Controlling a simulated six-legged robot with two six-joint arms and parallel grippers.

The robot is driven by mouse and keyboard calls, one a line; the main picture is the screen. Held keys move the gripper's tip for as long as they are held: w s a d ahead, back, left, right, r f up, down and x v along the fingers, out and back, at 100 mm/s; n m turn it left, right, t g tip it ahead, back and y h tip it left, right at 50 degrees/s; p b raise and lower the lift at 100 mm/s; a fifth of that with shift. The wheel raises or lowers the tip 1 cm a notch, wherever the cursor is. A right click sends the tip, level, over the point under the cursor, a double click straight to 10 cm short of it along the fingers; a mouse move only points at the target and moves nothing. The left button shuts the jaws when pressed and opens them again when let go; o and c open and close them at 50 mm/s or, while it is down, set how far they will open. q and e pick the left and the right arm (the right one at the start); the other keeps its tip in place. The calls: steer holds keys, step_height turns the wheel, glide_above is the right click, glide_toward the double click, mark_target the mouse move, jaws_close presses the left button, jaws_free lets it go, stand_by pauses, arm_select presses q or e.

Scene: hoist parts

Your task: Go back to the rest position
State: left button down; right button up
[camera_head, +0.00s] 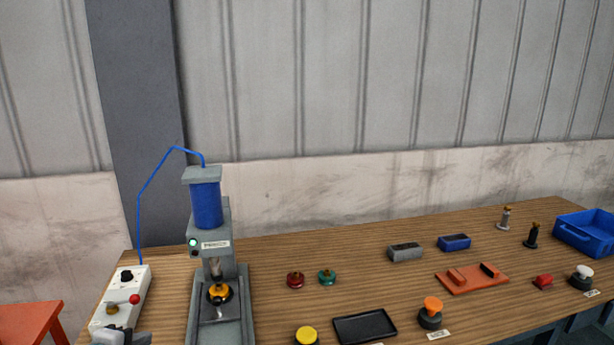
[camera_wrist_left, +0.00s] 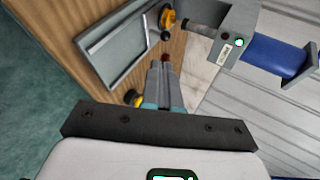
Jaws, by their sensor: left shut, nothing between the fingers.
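My left gripper (camera_head: 122,337) shows only in part at the bottom left of the head view, by the front end of the white control box (camera_head: 125,298). In the left wrist view its fingers (camera_wrist_left: 162,68) are together with nothing between them. They point toward the wooden table (camera_wrist_left: 164,24) and the press, without visible contact. The grey press (camera_head: 240,270) with its blue cylinder (camera_head: 206,204) stands right of the gripper in the head view. A yellow-and-black part (camera_head: 219,293) sits under its ram. My right gripper is in neither view.
A red knob (camera_head: 295,280), a green knob (camera_head: 327,277), a black tray (camera_head: 365,327) and a yellow-topped part (camera_head: 307,336) are right of the press. An orange plate (camera_head: 472,279) and a blue bin (camera_head: 585,233) are farther right. An orange stool (camera_head: 30,322) stands at left.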

arm_select(q)
steer(key=s+d+f+n+g+h+b, duration=0.1)
steer(key=s+d+f+n+g+b, duration=0.2)
steer(key=d+f, duration=0.5)
steer(key=s+d+f+g+h+b, duration=0.15)
steer(key=s+d+f, duration=0.25)
steer(key=f, duration=0.8)
steer(key=s+d+f+n+g+h+b, duration=0.15)
steer(key=s+d+f+b, duration=0.35)
steer(key=f, duration=0.6)
steer(key=s+d+f+n+g+y, duration=0.1)
steer(key=s+f+n, duration=0.3)
steer(key=s+n, duration=0.4)
steer(key=s+d+f+n+g, duration=0.3)
steer(key=s+f+n+g, duration=0.1)
steer(key=s+n, duration=0.4)
steer(key=shift+d+f+n+y, duration=0.4)
steer(key=shift+n, duration=0.35)
